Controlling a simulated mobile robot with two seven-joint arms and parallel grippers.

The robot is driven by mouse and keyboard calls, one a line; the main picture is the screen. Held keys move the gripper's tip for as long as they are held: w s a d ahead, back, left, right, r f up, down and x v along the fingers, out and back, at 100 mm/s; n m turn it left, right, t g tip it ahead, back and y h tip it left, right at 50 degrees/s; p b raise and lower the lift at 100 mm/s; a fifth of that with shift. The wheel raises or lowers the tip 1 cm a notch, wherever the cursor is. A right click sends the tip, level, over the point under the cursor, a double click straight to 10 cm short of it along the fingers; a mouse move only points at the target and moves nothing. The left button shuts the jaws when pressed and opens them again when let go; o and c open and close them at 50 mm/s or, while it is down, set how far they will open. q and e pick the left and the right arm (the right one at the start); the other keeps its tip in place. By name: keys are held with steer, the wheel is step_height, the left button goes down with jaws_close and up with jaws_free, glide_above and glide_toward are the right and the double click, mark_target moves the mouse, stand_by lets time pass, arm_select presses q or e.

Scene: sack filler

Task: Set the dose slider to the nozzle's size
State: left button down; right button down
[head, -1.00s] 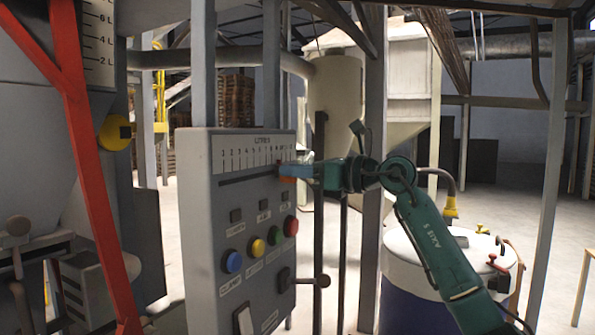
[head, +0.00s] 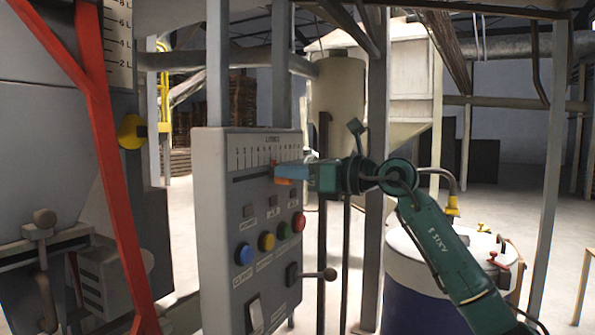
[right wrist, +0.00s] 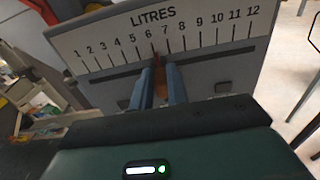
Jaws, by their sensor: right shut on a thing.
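The grey control panel (head: 215,260) carries a white LITRES scale (head: 250,150), numbered 1 to 12, above a dark horizontal slot. The dose slider's red pointer (right wrist: 155,48) stands at about the 6 mark, between the numerals 6 and 7, in the right wrist view. My right gripper (head: 284,172) is shut on the orange slider knob (head: 283,181). In the right wrist view its blue fingers (right wrist: 160,88) lie on both sides of the knob (right wrist: 159,78), partly hiding it. My left gripper is out of view. I cannot make out a nozzle size marking.
Blue (head: 244,254), yellow (head: 266,241), green and red buttons and a lever (head: 328,274) sit below the slot. A red post (head: 105,140) and a hopper with a litre gauge (head: 118,45) stand left. A lidded drum (head: 415,285) stands behind my right arm.

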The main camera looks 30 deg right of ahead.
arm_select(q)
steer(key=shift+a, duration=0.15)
arm_select(e)
steer(key=shift+s+a, duration=0.15)
steer(key=shift+a, duration=0.05)
steer(key=c, duration=1.4)
jaws_free()
steer(key=shift+o, duration=0.2)
steer(key=shift+d, duration=0.1)
